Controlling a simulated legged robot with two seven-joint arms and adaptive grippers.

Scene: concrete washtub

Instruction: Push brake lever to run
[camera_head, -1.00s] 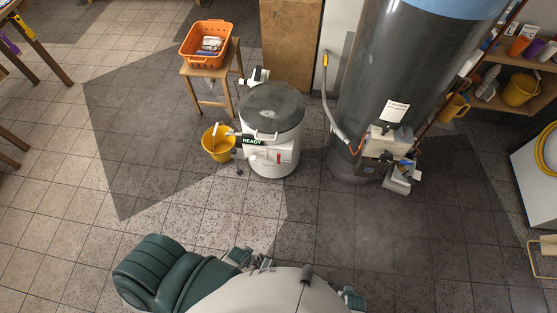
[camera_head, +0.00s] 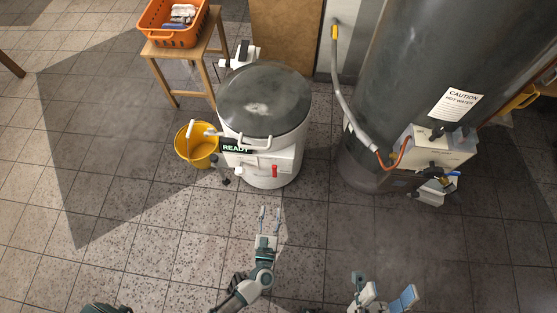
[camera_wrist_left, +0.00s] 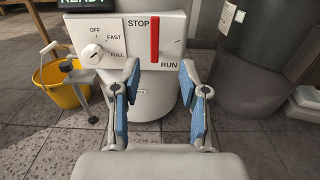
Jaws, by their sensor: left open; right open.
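The brake lever is a red upright bar (camera_wrist_left: 155,40) on the white front panel of the washtub. It shows small in the head view (camera_head: 275,171). STOP is printed left of its upper end and RUN below its lower end. The white washtub (camera_head: 262,150) has a dark round lid. My left gripper (camera_head: 270,212) is open and empty, in front of the tub and pointing at it. In the left wrist view its blue-padded fingers (camera_wrist_left: 160,82) stand apart with the lever between and beyond them, not touched. My right gripper (camera_head: 386,293) is open, low at the right.
A dial (camera_wrist_left: 92,52) marked OFF, FAST and FULL sits left of the lever. A READY sign (camera_head: 236,149) is above. A yellow bucket (camera_head: 197,152) stands left of the tub, a stool with an orange basket (camera_head: 172,28) behind. A dark boiler (camera_head: 400,90) stands right. The front floor is clear.

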